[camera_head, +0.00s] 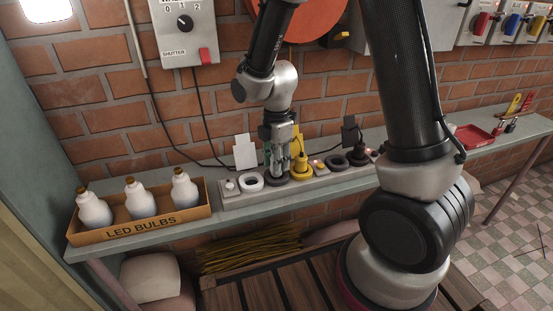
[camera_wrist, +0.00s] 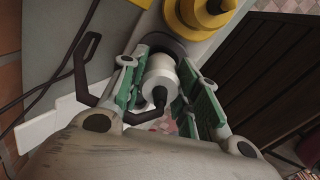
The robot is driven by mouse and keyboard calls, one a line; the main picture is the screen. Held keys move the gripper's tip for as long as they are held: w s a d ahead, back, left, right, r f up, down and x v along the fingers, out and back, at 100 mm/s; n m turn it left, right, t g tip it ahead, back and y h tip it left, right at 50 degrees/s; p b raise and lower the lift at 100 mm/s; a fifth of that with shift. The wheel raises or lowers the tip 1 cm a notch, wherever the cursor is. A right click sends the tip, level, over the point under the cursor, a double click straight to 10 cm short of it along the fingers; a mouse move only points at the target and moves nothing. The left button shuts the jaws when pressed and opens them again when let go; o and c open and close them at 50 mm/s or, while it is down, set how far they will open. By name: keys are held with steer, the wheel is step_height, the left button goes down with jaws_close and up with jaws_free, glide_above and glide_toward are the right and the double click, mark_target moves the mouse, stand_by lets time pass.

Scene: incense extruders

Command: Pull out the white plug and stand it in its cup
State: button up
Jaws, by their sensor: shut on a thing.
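My gripper (camera_head: 278,170) points down over a dark round socket (camera_head: 276,180) on the grey strip. In the wrist view my gripper (camera_wrist: 160,72) is shut on the white plug (camera_wrist: 160,66), with its green-padded fingers on both sides. The plug's dark cord end faces the camera. The dark socket (camera_wrist: 168,42) shows just beyond the plug; I cannot tell whether the plug is still seated in it. In the head view the fingers hide most of the plug. A white ring with a dark opening (camera_head: 250,186) lies just left; I cannot tell if it is the cup.
A yellow plug (camera_head: 300,167) stands close right of my gripper, also in the wrist view (camera_wrist: 203,14). A dark ring (camera_head: 335,161) and a black plug (camera_head: 359,155) are further right. A white card (camera_head: 245,150) stands behind. A bulb box (camera_head: 150,230) is at left.

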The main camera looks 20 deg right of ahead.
steer(key=shift+f, duration=0.8)
steer(key=o, duration=1.1)
steer(key=shift+r, duration=0.1)
step_height(320, 180, up, 12)
steer(key=shift+f, duration=0.1)
steer(key=shift+s+m, duration=0.1)
steer(key=shift+m, duration=0.9)
steer(key=s+d+r+m+t, duration=0.2)
steer(key=s+d+r+m, duration=0.4)
steer(key=s+m, duration=0.3)
steer(key=s+d+r+m+t, duration=0.2)
steer(key=s+d+r+m, duration=0.5)
steer(key=s+d+m, duration=0.2)
steer(key=shift+s+m, duration=0.4)
steer(key=shift+m, duration=0.1)
